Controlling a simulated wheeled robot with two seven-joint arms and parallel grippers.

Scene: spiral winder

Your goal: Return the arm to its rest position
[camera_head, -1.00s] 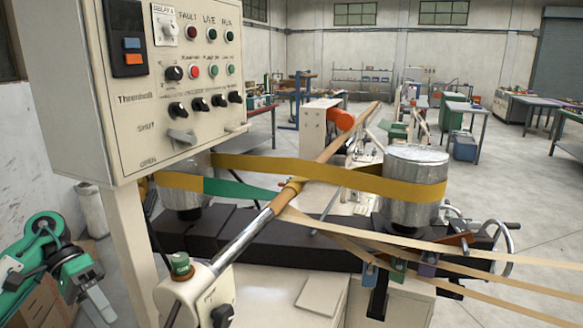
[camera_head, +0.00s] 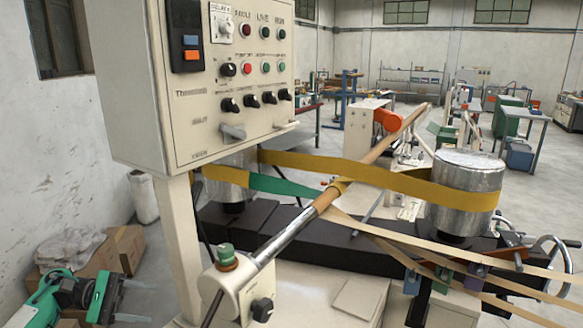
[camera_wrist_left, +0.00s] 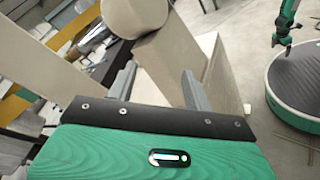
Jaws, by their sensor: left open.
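My left gripper (camera_head: 128,302) is green with dark fingers. It is low at the left edge of the head view, apart from the winder and in front of cardboard boxes. In the left wrist view its fingers (camera_wrist_left: 160,88) are spread with nothing held between them. A green arm part, which looks like my right gripper (camera_wrist_left: 281,43), hangs at the top right of that view, too small to read its jaws. The winder's slanted mandrel (camera_head: 325,200) carries a brown tube with yellow and green belts around it.
The cream control panel (camera_head: 205,110) on its post stands just right of my left arm. A metal drum (camera_head: 464,190) and tan paper strips (camera_head: 440,245) are at the right. Cardboard boxes (camera_head: 125,247) lie by the left wall.

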